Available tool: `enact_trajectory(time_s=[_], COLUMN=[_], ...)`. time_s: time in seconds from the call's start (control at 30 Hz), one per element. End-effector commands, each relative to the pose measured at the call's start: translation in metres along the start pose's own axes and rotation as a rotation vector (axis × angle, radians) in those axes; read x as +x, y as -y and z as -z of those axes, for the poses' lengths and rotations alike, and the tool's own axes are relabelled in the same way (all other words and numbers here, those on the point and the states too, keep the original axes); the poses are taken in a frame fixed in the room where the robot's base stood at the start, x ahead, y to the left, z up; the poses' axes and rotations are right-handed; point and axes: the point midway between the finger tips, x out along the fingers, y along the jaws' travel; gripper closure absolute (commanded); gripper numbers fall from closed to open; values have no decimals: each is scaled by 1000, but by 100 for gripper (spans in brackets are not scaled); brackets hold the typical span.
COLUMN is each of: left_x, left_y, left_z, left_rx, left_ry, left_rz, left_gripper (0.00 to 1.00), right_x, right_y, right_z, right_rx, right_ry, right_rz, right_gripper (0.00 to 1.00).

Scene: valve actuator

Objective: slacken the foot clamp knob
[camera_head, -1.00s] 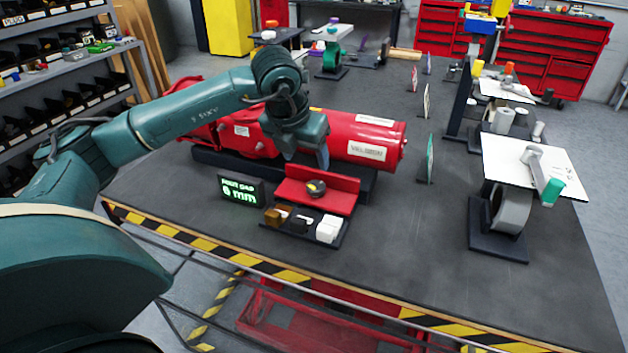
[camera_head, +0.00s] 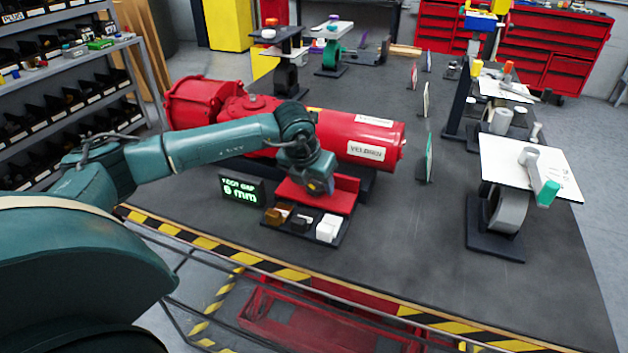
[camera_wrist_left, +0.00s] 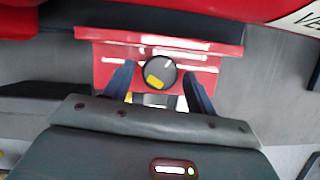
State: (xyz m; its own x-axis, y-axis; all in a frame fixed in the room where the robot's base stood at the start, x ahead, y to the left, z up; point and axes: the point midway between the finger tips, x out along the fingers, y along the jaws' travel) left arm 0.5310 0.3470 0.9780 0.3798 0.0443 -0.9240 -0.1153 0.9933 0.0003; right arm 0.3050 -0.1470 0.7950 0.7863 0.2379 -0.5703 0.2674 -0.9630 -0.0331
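The foot clamp knob (camera_wrist_left: 160,71) is a round black knob with a white mark and a yellow patch, on the red foot bracket (camera_wrist_left: 105,52). In the left wrist view it lies between the two dark fingers of my left gripper (camera_wrist_left: 158,76). The fingers are spread, with a visible gap on each side of the knob. In the head view my left gripper (camera_head: 317,188) is over the red bracket (camera_head: 343,192) and largely hides the knob. My right gripper is not in view.
The red actuator cylinder (camera_head: 355,135) lies behind the bracket. A display reading 6 mm (camera_head: 241,190) stands left of it. A dark tray (camera_head: 337,240) with small blocks is in front.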

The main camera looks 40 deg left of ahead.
Motion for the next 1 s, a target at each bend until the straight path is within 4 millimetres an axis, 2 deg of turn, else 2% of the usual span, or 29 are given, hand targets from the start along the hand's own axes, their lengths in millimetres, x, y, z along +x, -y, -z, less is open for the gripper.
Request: enact_trajectory(time_s=[0.07,0.47,0.6,0.77,1.0], left_x=[0,0,2,4,1], left_y=[0,0,1,4,4], left_z=[0,0,0,1,-1], left_rx=[0,-1,-27,-168,-353], left_ry=[0,0,1,1,2], left_rz=[0,0,-11,-67,-145], left_gripper=[50,83,83,83,83], right_x=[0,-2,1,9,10], right_y=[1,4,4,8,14], right_z=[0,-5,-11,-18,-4], right_rx=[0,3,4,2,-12], right_ry=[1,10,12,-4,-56], right_rz=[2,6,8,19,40], right_gripper=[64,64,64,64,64])
